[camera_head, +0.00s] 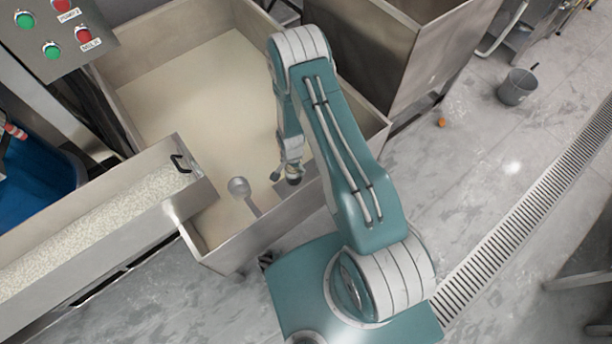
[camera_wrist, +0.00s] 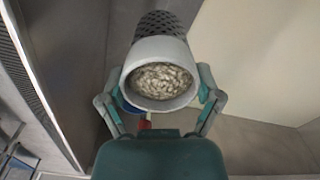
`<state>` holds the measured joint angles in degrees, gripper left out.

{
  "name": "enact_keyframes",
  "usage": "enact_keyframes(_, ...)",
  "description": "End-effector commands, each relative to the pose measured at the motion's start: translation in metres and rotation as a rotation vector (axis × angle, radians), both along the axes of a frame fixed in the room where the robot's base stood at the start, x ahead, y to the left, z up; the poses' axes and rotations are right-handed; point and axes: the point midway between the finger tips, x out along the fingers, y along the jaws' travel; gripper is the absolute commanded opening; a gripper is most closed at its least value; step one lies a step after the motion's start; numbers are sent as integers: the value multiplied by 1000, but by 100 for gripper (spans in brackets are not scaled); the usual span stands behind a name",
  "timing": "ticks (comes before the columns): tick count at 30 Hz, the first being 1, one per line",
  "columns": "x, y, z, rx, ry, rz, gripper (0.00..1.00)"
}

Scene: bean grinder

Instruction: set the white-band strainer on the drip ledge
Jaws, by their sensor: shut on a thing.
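The strainer (camera_wrist: 158,52) is held in my gripper in the wrist view. It has a smooth pale band around its mouth, a dark mesh body (camera_wrist: 160,22) beyond it, and pale beans (camera_wrist: 160,80) inside. My gripper (camera_wrist: 160,92) has one finger on each side of the band. In the head view my gripper (camera_head: 290,172) hangs over the near right part of the large metal tank (camera_head: 378,128); the strainer is hard to make out there. I cannot tell for sure which part is the drip ledge.
A round metal piece (camera_head: 238,186) with a grey strip is left of my gripper, over the cream liquid (camera_head: 205,95). A trough of pale beans (camera_head: 95,228) lies at the left. A button panel (camera_head: 58,28) is upper left. A grey bucket (camera_head: 516,87) stands on open floor at right.

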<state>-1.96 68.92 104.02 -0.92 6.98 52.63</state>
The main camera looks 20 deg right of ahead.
Motion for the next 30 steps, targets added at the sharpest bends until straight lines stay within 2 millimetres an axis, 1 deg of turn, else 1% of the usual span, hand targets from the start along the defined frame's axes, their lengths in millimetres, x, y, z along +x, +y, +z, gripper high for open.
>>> enact_keyframes(1,-1,0,-11,0,4,2,29)
enact_keyframes(3,-1,0,-23,0,4,2,29)
enact_keyframes(8,0,-1,-38,1,1,3,29)
enact_keyframes(15,0,-1,-71,1,1,3,29)
enact_keyframes(18,0,-1,-77,0,0,4,29)
enact_keyframes(27,0,-1,-79,0,0,4,29)
enact_keyframes(28,0,-1,-79,0,0,4,87)
enact_keyframes(29,0,-1,-79,0,0,4,100)
enact_keyframes(30,0,-1,-79,0,0,4,100)
